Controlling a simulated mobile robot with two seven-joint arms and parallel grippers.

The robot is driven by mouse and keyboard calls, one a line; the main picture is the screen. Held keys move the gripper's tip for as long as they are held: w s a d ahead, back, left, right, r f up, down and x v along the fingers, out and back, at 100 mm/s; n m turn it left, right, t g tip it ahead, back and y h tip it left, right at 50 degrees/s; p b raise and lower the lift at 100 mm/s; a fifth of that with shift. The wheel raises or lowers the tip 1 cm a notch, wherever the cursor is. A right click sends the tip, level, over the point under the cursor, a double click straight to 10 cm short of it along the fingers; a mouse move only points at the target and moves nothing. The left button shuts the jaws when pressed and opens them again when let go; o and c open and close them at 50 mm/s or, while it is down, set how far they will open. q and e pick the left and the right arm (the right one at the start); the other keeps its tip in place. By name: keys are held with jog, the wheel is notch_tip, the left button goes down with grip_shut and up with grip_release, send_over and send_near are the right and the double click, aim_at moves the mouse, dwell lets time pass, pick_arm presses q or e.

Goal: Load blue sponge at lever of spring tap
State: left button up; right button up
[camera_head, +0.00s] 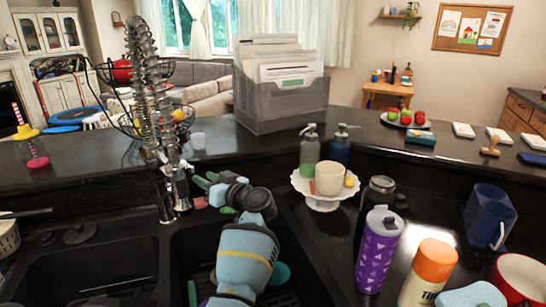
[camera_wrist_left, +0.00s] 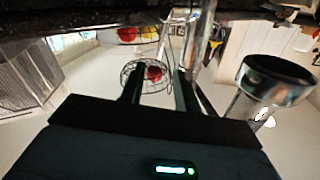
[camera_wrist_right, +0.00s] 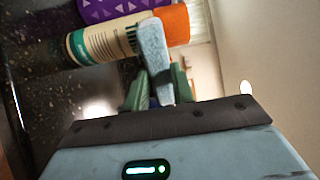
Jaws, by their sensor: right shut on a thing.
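The blue sponge (camera_wrist_right: 153,45) is pinched between the fingers of my right gripper (camera_wrist_right: 158,88) in the right wrist view. A light blue piece of it (camera_head: 472,296) shows at the bottom right of the head view, beside the orange-capped bottle. The chrome spring tap (camera_head: 175,188) stands behind the double sink. My left gripper (camera_head: 206,186) is just right of the tap's base, with its fingers apart. In the left wrist view, chrome tap parts (camera_wrist_left: 203,35) show close to the left gripper's fingers (camera_wrist_left: 160,85). I cannot clearly make out the lever.
The purple tumbler (camera_head: 380,248), orange-capped bottle (camera_head: 428,274), red mug (camera_head: 520,278) and blue jug (camera_head: 489,217) crowd the right counter. A white stand (camera_head: 323,202) holds a cup and stands near two soap pumps. The left sink basin (camera_head: 88,268) is mostly clear.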

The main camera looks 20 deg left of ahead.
pick_arm(q)
jog(key=shift+s, duration=0.1)
pick_arm(e)
jog(key=shift+s, duration=0.1)
